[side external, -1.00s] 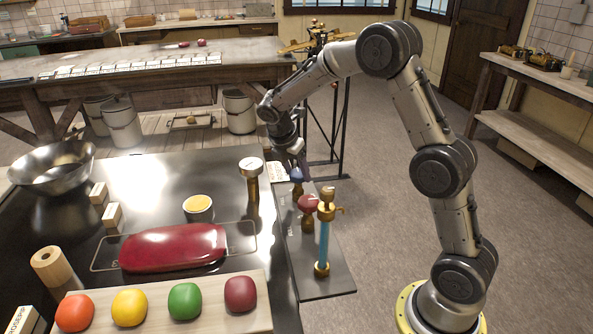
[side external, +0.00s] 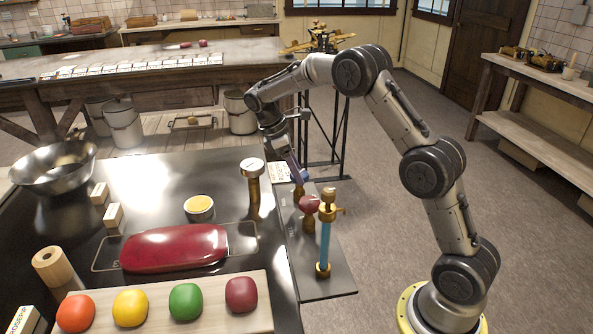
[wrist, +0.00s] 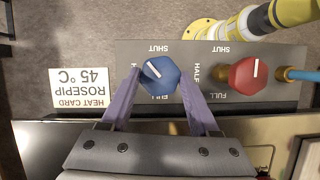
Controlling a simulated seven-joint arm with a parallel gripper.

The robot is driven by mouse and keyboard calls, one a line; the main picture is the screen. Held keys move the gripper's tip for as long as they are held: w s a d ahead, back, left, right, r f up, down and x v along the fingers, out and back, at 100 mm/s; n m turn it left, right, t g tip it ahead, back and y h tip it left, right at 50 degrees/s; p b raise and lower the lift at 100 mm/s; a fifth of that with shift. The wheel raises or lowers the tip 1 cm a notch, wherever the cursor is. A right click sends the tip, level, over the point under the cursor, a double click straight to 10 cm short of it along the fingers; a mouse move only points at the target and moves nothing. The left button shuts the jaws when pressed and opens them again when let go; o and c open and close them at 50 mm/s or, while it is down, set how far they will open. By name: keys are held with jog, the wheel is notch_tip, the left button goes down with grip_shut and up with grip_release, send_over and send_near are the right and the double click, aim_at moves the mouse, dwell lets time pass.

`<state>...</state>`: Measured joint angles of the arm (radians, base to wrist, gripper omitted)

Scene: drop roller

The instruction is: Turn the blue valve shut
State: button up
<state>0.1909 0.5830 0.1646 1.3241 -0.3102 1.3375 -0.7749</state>
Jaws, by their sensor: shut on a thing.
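The blue valve (wrist: 160,74) is a faceted knob with a white pointer mark. Its mark slants to the upper left, between the printed SHUT and HALF labels. My gripper (wrist: 159,80) is shut on it, one purple finger on each side. In the side view my gripper (side external: 299,176) points down at the far end of the valve panel (side external: 325,262) and hides most of the blue valve.
A red valve (wrist: 248,75) sits close beside the blue one; a brass fitting with a blue tube (side external: 325,240) stands nearer the camera. A gauge post (side external: 253,190) rises left of the panel. A heat card (wrist: 84,88) reads ROSEPIP 45 °C.

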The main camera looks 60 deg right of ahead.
jog(key=m+y, duration=0.1)
jog(key=m, duration=0.3)
jog(key=shift+w+d+m+g+y, duration=0.1)
jog(key=shift+d+m+g+y, duration=0.1)
jog(key=shift+m+g+y, duration=0.15)
jog(key=shift+d+r+m+y, duration=0.1)
jog(key=shift+m+y, duration=0.55)
jog(key=shift+m, duration=0.9)
jog(key=o, duration=1.4)
jog(key=shift+c, duration=0.2)
jog(key=v, duration=0.7)
jog(key=shift+r, duration=0.2)
jog(key=shift+w, duration=0.15)
